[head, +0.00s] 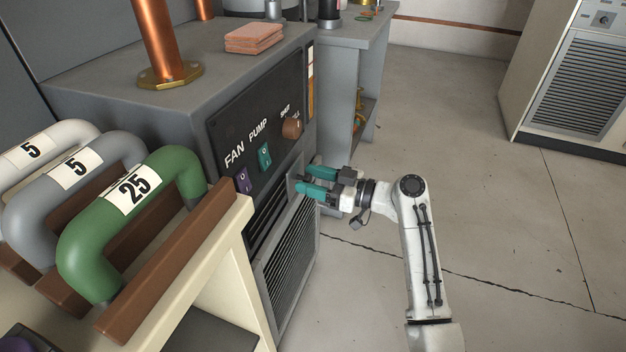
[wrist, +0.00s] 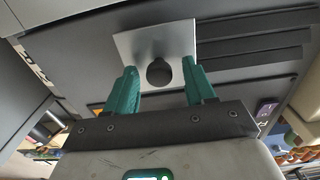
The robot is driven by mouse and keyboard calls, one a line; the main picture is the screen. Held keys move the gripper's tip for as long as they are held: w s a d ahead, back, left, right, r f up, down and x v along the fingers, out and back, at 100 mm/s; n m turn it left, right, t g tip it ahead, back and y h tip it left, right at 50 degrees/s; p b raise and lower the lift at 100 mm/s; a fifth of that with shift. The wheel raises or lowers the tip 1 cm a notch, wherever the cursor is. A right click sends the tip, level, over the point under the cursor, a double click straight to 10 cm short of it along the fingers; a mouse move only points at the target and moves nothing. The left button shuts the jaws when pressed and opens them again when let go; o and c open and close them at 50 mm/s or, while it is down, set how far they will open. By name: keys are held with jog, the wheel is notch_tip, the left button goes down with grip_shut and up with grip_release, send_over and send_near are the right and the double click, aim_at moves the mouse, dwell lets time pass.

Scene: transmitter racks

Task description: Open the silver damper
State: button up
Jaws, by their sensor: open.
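The silver damper (wrist: 150,42) is a bright metal plate with a dark round knob or hole (wrist: 159,72) near one edge, seen in the wrist view. In the head view a sliver of the damper (head: 293,177) shows on the grey cabinet's front, below the switches and above the grille. My gripper (head: 306,179) has teal fingers and is open in front of it. In the wrist view my gripper (wrist: 159,67) has its two fingers apart, one on each side of the dark round part. I cannot tell whether either finger touches the plate.
The grey cabinet (head: 120,92) carries a purple switch (head: 243,181), a teal switch (head: 264,156) and a brown knob (head: 292,128) above the damper. A cream bench (head: 215,262) with a green numbered handle (head: 90,237) stands at left. The floor (head: 480,190) at right is clear.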

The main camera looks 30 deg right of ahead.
jog(key=p+v, duration=0.1)
jog(key=v, duration=1)
jog(key=shift+w, duration=0.1)
